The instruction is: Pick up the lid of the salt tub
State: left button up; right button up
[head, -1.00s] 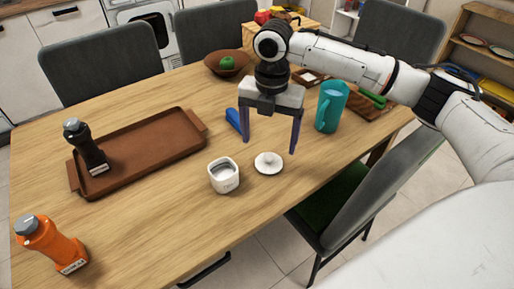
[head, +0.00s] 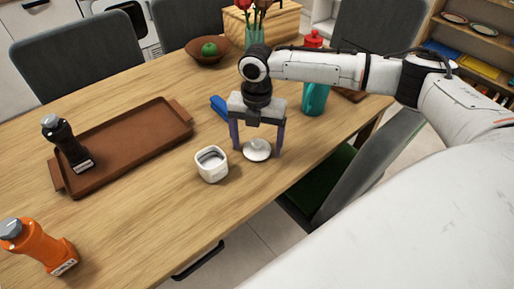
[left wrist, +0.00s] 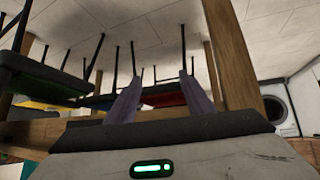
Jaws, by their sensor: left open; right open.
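The white lid (head: 257,151) with a small knob lies on the wooden table, to the right of the tub. The white salt tub (head: 211,165) stands open and upright beside it. My right gripper (head: 257,152) points down over the lid, open, with one finger on each side of it. I cannot tell whether the fingers touch the lid. My left gripper (left wrist: 152,88) shows only in the left wrist view, open and empty, with chair legs and floor beyond it.
A brown tray (head: 125,140) with a dark bottle (head: 68,145) is on the left. An orange bottle (head: 38,245) stands at the front left. A blue object (head: 219,106) and a teal pitcher (head: 314,98) are behind the gripper. A chair (head: 365,165) stands at the table's right edge.

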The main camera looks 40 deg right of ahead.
jog(key=c, duration=1.1)
